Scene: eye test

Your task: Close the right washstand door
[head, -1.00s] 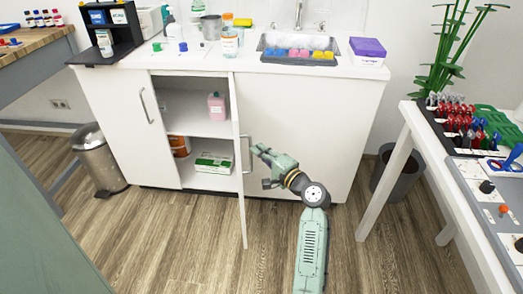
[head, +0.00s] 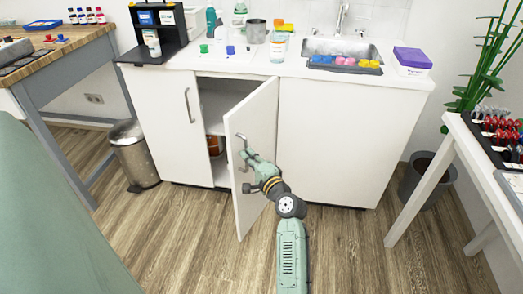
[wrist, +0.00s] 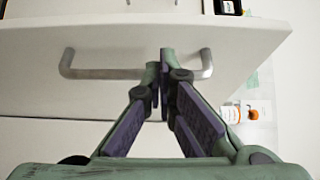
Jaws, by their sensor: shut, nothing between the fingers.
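The right washstand door (head: 257,130) is white and stands partly open, with its outer face and bar handle (head: 242,150) turned toward me. Its free edge is on the left, out from the washstand (head: 340,140). My gripper (head: 246,158) is at the handle, on the outer side of the door. In the wrist view, the door (wrist: 110,35) and handle (wrist: 95,73) fill the upper part. The shut, empty fingers (wrist: 160,70) overlap the right part of the handle; whether they touch it or the door I cannot tell.
The left door (head: 165,120) looks shut. An orange-and-white bottle (wrist: 230,113) shows past the door's edge in the wrist view. A metal bin (head: 135,155) stands at the left, a white table (head: 445,150) at the right. The floor in front (head: 190,250) is clear.

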